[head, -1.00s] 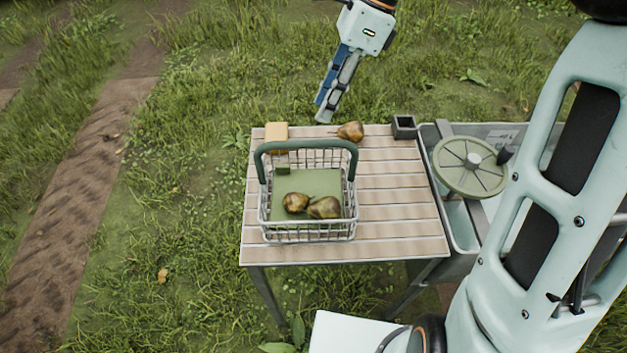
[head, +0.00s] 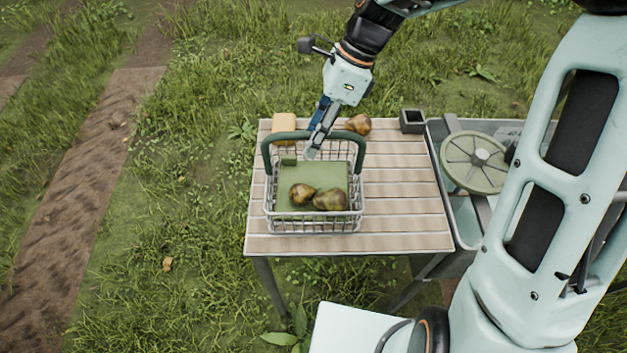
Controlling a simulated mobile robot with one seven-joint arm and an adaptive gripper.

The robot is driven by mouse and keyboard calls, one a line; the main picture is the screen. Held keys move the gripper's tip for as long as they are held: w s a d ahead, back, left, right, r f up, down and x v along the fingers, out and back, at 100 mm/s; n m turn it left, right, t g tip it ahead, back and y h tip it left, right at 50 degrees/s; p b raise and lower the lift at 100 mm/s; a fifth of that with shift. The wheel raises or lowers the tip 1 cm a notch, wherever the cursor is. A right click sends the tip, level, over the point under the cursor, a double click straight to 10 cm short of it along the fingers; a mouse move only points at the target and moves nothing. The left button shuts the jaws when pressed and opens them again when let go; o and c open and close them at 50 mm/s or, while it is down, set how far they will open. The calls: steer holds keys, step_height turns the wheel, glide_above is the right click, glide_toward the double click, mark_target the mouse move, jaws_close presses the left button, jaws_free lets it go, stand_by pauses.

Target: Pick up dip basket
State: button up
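The dip basket (head: 268,205) is a wire basket with a dark green arched handle (head: 270,146). It stands upright on the slatted table and holds a green pad and two brownish pears (head: 331,199).
The wooden table (head: 408,205) is clear to the right of the basket. Behind the basket are a tan block (head: 284,122), another pear (head: 358,124) and a small dark square pot (head: 412,121). A grey basin with a round green spoked disc (head: 475,164) adjoins the right side.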

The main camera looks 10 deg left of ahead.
steer(key=shift+f, duration=0.25)
stand_by(0.5)
jaws_close()
stand_by(0.5)
